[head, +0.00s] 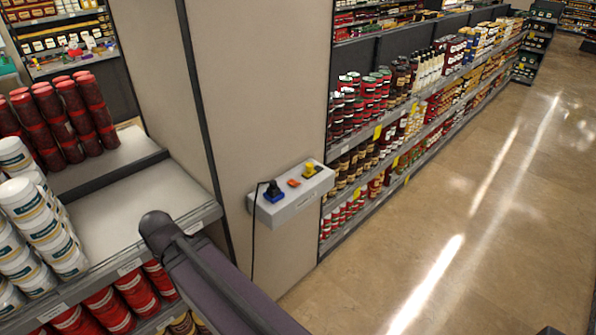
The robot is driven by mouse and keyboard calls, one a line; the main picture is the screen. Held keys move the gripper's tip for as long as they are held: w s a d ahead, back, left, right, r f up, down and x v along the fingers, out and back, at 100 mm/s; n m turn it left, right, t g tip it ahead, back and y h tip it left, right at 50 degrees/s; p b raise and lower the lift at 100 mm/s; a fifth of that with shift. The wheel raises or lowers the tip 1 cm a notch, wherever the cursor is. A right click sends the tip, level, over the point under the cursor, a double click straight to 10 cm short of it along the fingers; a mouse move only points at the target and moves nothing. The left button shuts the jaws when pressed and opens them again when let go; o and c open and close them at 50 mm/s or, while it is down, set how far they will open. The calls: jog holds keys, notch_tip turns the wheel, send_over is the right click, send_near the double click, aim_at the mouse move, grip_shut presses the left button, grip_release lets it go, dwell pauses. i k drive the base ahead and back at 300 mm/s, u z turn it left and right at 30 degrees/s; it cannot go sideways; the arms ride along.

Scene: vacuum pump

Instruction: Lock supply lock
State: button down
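A light grey box (291,196) is fixed to the side of a beige panel at the end of a shelf row. On its top are a blue part with a black plug (272,189), a small orange-red part (293,183) and a yellow part (309,169). A black cable (252,245) hangs from the plug down the panel. I cannot tell which part is the supply lock, nor its state. My gripper is not in view.
A dark, long bar (210,280) crosses the lower middle, in front of the panel. Shelves with white tubs (40,222) and red jars (60,110) stand at left. Stocked shelves (400,110) run along the right aisle. The aisle floor (480,220) is clear.

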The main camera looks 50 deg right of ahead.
aim_at(310, 171)
jog(key=u, duration=0.1)
jog(key=k, duration=0.6)
jog(key=z, duration=1)
jog(key=i, duration=0.55)
jog(key=u, duration=0.1)
